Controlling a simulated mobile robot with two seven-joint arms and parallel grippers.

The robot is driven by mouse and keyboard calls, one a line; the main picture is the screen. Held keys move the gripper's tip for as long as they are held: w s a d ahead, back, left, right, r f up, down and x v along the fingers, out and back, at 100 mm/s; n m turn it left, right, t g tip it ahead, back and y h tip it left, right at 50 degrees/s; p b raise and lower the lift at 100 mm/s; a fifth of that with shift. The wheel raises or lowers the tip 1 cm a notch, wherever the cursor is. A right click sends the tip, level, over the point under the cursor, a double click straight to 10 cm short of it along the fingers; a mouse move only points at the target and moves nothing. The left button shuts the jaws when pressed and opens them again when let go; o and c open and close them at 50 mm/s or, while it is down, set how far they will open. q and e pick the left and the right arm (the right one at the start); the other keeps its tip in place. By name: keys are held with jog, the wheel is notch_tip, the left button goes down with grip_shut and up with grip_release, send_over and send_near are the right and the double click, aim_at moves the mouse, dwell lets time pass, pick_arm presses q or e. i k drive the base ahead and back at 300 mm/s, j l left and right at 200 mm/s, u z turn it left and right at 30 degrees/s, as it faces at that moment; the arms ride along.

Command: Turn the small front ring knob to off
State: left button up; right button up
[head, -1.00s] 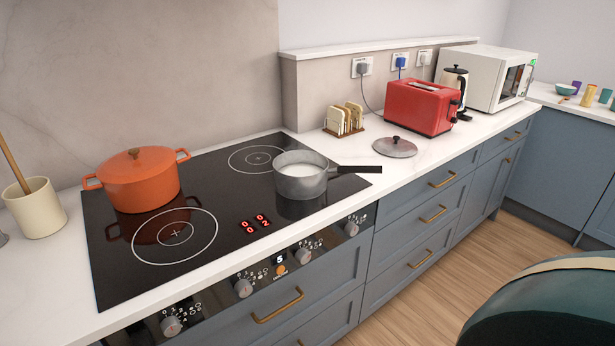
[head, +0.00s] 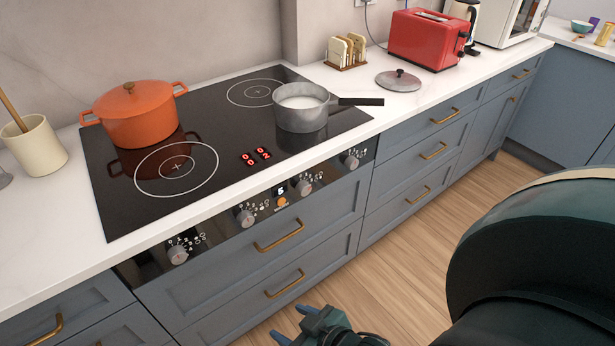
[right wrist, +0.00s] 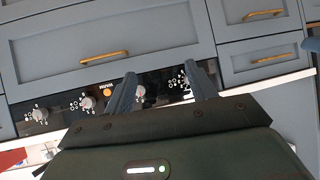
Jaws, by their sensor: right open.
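Knobs line the black front panel in the head view: far left (head: 178,254), second (head: 245,218), third (head: 304,187) and far right (head: 351,161). Which one serves the small front ring I cannot read. A grey saucepan (head: 301,112) with white contents stands at the hob's front right, hiding what is under it. The red display (head: 256,156) shows a 2 at its right front and zeros elsewhere. My right gripper (head: 293,324) is open and empty, low before the drawers. In the right wrist view its fingers (right wrist: 162,88) overlap the inverted panel; the far-right knob (right wrist: 38,115) shows left. My left gripper is unseen.
An orange pot (head: 138,120) stands at the hob's back left. A grey lid (head: 398,81), toast rack (head: 347,52) and red toaster (head: 428,40) stand on the counter to the right. The drawer handle (head: 279,236) juts below the panel. The wooden floor (head: 400,250) is clear.

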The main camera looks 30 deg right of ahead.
aim_at(302, 187)
jog(key=l, duration=0.6)
jog(key=l+z, duration=0.1)
jog(key=l, duration=0.45)
jog(key=i+l+z, duration=0.1)
jog(key=l, duration=0.45)
jog(key=i+l, duration=0.1)
jog(key=l, duration=0.5)
jog(key=i+l+z, duration=0.1)
jog(key=l, duration=0.45)
